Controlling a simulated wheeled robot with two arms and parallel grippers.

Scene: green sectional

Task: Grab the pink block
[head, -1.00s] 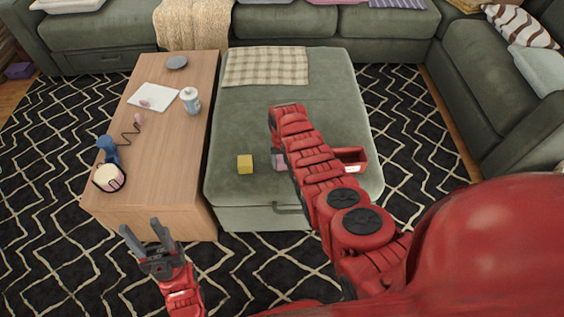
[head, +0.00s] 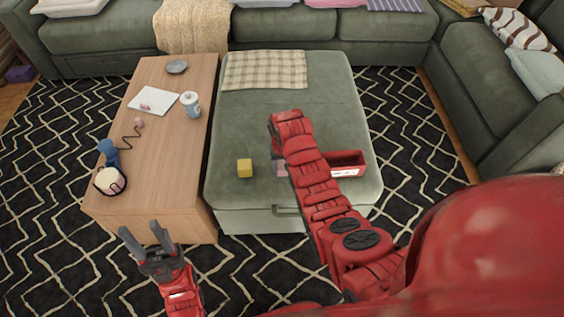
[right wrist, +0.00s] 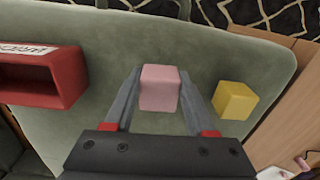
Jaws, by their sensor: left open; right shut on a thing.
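The pink block (right wrist: 159,88) is between the two fingers of my right gripper (right wrist: 160,74) in the right wrist view, and the gripper is shut on it. In the head view a small part of the pink block (head: 281,168) shows beside my right arm, over the green ottoman (head: 285,115). The arm hides most of that gripper there. I cannot tell whether the block still touches the ottoman. My left gripper (head: 138,229) is open and empty, in front of the wooden table, far from the block.
A yellow block (head: 244,168) lies left of the pink block, close to my right gripper. A red open box (head: 348,165) lies on its right. The wooden table (head: 160,190) stands to the left with a cup (head: 191,104) and other items. The ottoman's middle is clear.

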